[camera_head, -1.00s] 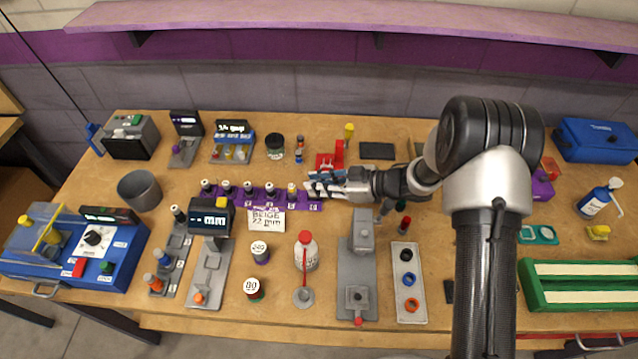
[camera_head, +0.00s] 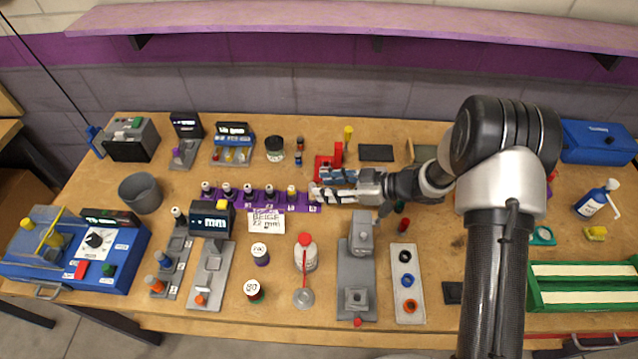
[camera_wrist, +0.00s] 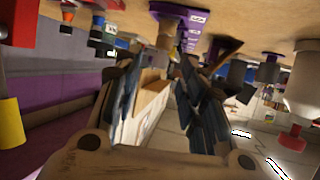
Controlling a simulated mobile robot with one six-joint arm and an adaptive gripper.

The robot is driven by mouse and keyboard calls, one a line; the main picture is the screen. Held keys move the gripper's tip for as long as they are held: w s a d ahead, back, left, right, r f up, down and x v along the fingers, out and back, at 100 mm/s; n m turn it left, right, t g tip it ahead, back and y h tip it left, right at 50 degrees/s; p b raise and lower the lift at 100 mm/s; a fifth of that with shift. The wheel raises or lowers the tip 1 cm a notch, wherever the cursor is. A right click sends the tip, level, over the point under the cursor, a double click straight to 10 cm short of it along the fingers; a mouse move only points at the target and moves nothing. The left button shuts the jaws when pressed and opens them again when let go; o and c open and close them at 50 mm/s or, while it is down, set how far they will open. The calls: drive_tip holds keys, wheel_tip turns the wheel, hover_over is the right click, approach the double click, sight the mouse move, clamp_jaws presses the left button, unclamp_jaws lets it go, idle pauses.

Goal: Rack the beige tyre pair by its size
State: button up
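My gripper (camera_head: 318,191) is low at the rack's right end, pointing left. The wrist view shows its two dark fingers (camera_wrist: 160,95) apart, with nothing visible held between them. The purple rack also shows at the top of the wrist view (camera_wrist: 180,12). I cannot make out a beige tyre pair for certain in either view.
A dark display gauge (camera_head: 210,219) stands front left of the rack. A red stand (camera_head: 327,165) is close behind my gripper. A grey press (camera_head: 357,270) and a tray of rings (camera_head: 407,285) stand in front.

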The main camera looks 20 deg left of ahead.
drive_tip(key=p+v, duration=0.2)
drive_tip(key=v, duration=0.7)
